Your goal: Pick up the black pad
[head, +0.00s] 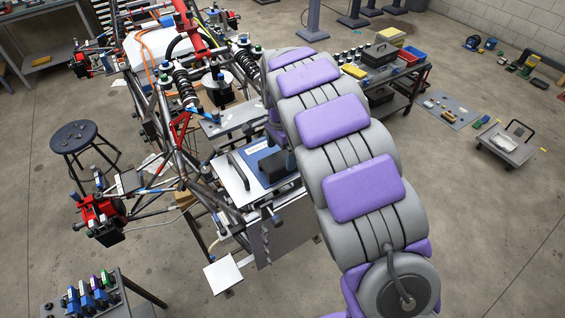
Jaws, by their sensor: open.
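A dark, flat-sided block (274,172) lies at the right end of a light metal plate (232,182) in the middle of the head view. It may be the black pad, but I cannot tell for sure. A blue case with a white label (257,153) is right beside it, touching or overlapping it in the picture. My grey and purple arm crosses in front and hides what is to the right of the block. The far end of my arm bends down behind its own links, so I cannot make out my gripper or its fingertips.
A tube chassis (168,150) with red and black parts fills the left. A round stool (74,136) stands further left. A tool cart (383,72) stands behind my arm.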

